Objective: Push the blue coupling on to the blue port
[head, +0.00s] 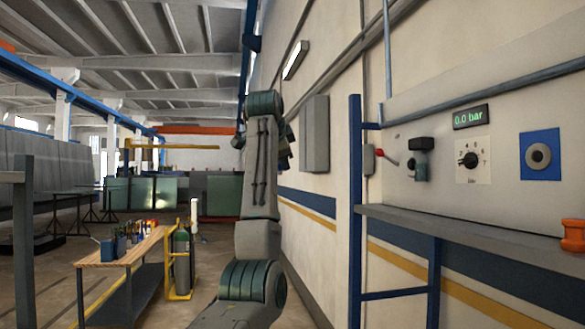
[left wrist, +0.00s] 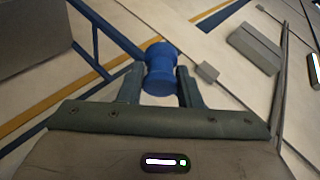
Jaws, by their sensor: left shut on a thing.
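The blue port (head: 540,155) is a square blue plate with a grey ring and dark centre, on the wall panel at the right of the head view. The blue coupling (left wrist: 160,66) is a waisted blue piece in the left wrist view. My left gripper (left wrist: 159,84) is shut on it, one finger on each side. In the head view my left arm rises in the middle, and its gripper (head: 285,150) is mostly hidden behind the arm, well left of the port. The coupling cannot be made out there. My right gripper is not in view.
An orange coupling (head: 573,236) stands on the grey shelf (head: 470,232) below the port. The panel has a pressure display (head: 471,117) reading 0.0 bar, a dial (head: 468,160) and a black valve (head: 420,158). A blue frame post (head: 355,210) stands between arm and panel. A workbench (head: 125,250) is at left.

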